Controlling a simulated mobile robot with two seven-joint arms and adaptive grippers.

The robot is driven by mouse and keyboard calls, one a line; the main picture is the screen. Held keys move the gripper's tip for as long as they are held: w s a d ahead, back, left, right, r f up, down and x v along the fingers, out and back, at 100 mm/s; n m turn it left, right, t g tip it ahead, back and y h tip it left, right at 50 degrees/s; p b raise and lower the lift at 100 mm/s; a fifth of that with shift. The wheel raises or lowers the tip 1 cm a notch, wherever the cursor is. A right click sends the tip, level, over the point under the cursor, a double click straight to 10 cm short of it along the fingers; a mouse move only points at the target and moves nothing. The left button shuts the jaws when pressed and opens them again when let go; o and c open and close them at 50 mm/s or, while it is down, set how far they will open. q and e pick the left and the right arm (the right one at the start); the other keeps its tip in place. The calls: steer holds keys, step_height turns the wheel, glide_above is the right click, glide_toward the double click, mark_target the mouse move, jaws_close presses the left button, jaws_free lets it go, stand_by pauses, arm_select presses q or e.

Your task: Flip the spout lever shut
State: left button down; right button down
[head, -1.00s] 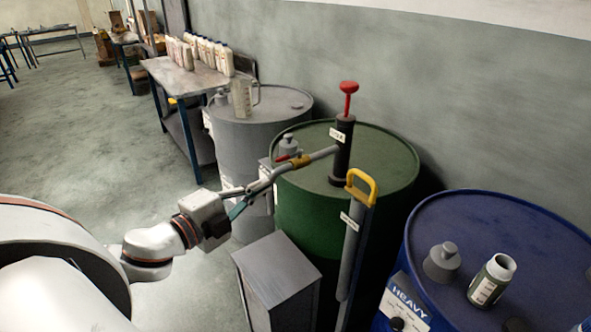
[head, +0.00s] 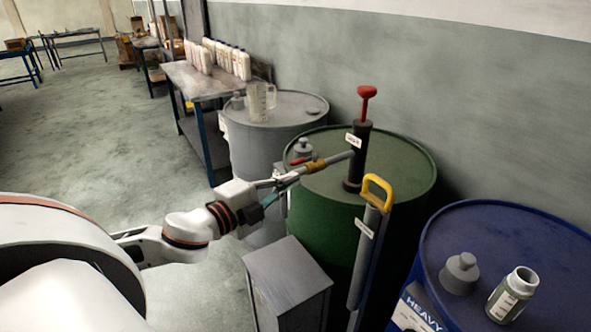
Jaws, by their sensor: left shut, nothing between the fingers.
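A grey spout (head: 336,161) runs out to the left from the black hand pump (head: 357,160) with a red handle on top, on the green drum (head: 405,180). A brass-coloured valve (head: 316,166) sits on the spout. The small red lever (head: 299,161) shows just left of the valve and seems to lie roughly along the spout. My left gripper (head: 286,181) is shut and empty, at the outer end of the spout, just below and left of the lever. Whether it touches the spout or lever I cannot tell. My right gripper is not in view.
A grey box (head: 287,275) stands in front of the green drum. A yellow-handled grey tube (head: 366,250) stands upright at the drum's front. A blue drum (head: 515,240) with a jar (head: 512,296) is at right. A grey drum (head: 290,107) with a clear jug (head: 260,102) stands behind.

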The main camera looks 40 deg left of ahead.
mark_target(303, 160)
arm_select(q)
steer(key=w+a+f, duration=0.1)
steer(key=w+a, duration=0.1)
steer(key=w, duration=0.4)
steer(key=shift+w+a, duration=0.3)
steer(key=shift+a, duration=0.1)
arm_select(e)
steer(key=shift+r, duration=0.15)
arm_select(q)
steer(key=shift+a+f+h, duration=0.1)
steer(key=shift+a+h, duration=0.05)
steer(key=shift+h, duration=0.15)
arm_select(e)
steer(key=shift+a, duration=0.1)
